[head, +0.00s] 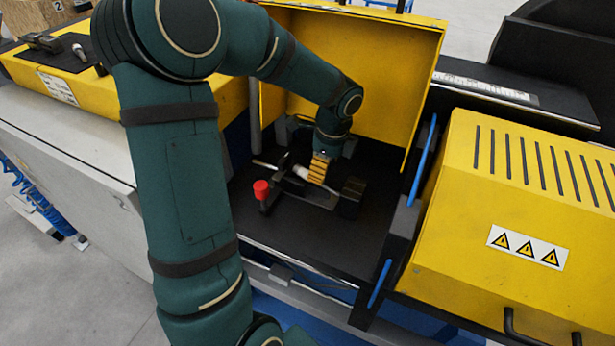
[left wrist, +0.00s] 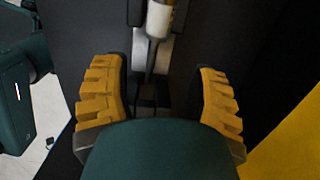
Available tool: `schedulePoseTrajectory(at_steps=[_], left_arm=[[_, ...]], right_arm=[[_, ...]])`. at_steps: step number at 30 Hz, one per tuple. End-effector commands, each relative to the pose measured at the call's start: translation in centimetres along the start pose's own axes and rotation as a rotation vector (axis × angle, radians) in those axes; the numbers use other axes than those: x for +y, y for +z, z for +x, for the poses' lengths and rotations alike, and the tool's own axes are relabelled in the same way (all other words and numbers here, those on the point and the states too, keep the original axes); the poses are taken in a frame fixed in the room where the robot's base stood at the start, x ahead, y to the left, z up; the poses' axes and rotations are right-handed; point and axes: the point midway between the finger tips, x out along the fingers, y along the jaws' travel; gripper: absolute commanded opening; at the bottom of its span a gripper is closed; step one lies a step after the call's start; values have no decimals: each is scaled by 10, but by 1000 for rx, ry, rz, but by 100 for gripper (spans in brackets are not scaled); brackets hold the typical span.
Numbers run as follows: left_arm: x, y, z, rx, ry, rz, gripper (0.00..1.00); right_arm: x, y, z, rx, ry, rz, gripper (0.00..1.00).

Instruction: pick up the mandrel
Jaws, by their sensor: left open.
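A thin pale rod with a thicker white part, which looks like the mandrel (head: 301,172), lies across a dark fixture (head: 325,202) inside the yellow machine bay. My left gripper (head: 319,169), with yellow fingers, reaches down over the rod and hides part of it. In the left wrist view the two fingers (left wrist: 162,105) stand wide apart. The white part (left wrist: 160,20) is at the top, and its thin grey rod (left wrist: 151,62) runs down between the fingers. I see no contact with either finger. My right gripper is not in view.
A red knob (head: 261,188) stands at the fixture's left end. A yellow raised cover (head: 365,70) backs the bay, and a yellow slotted housing (head: 530,200) bounds the right. Small tools lie on a black mat (head: 60,58) at upper left. The bay floor (head: 310,240) in front is clear.

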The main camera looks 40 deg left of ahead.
Motion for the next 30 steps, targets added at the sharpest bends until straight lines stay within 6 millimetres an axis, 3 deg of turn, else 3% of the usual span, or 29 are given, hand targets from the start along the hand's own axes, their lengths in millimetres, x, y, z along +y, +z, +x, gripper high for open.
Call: schedulePoseTrajectory(at_steps=[7,15,23,24,29,30], left_arm=[[3,2,15,0,0,-1,59],[8,7,52,0,1,0,59],[8,7,55,0,-1,-1,59],[7,7,55,0,-1,-1,54],[7,7,54,0,-1,0,0],[7,7,54,0,-1,0,0]], right_arm=[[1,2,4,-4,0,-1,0],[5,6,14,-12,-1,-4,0],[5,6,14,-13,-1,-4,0],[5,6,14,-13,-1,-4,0],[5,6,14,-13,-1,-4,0],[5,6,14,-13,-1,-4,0]])
